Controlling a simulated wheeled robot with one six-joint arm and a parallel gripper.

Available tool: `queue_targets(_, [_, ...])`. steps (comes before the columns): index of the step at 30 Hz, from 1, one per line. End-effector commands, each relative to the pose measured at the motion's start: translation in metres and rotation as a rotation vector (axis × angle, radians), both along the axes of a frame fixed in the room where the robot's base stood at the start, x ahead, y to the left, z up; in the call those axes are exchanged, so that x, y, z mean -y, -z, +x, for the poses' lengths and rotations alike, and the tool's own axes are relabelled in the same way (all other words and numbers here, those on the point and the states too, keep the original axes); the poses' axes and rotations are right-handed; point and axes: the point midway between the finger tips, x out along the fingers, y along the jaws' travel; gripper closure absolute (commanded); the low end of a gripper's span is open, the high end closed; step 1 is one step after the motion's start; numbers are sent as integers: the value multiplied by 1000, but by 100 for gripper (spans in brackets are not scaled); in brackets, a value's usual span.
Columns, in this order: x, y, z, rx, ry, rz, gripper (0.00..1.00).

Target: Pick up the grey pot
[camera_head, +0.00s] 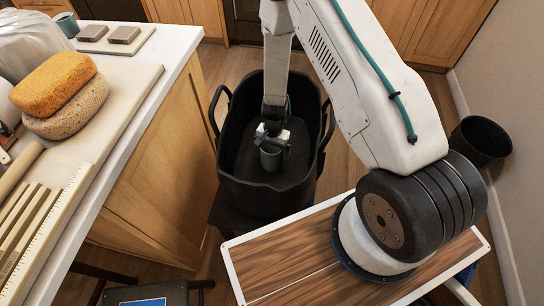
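A small grey pot (270,158) is inside the black tub (262,192), near the middle of the picture. My gripper (272,143) points down into the tub, right at the pot. Its dark fingers are at the pot's upper part and overlap it in the view. I cannot tell whether they are closed on it or only around it, nor whether the pot rests on the tub's floor. A second grey-blue pot (67,24) stands on the counter at the far left.
The white-edged counter (140,75) at left holds two stacked sponges (55,85), a tray with grey blocks (107,37) and wooden tools (35,225). The tub has raised walls and side handles. A black bin (482,140) stands by the right wall.

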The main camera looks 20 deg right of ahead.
Motion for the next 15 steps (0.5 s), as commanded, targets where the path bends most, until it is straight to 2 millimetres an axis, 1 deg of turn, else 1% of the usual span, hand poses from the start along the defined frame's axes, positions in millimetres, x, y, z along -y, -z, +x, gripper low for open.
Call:
queue_targets(4, [0,0,0,0,0,0,0])
queue_targets(10, [0,0,0,0,0,0,56])
queue_targets(11, [0,-1,0,1,0,1,57])
queue_targets(15, [0,-1,0,1,0,1,57])
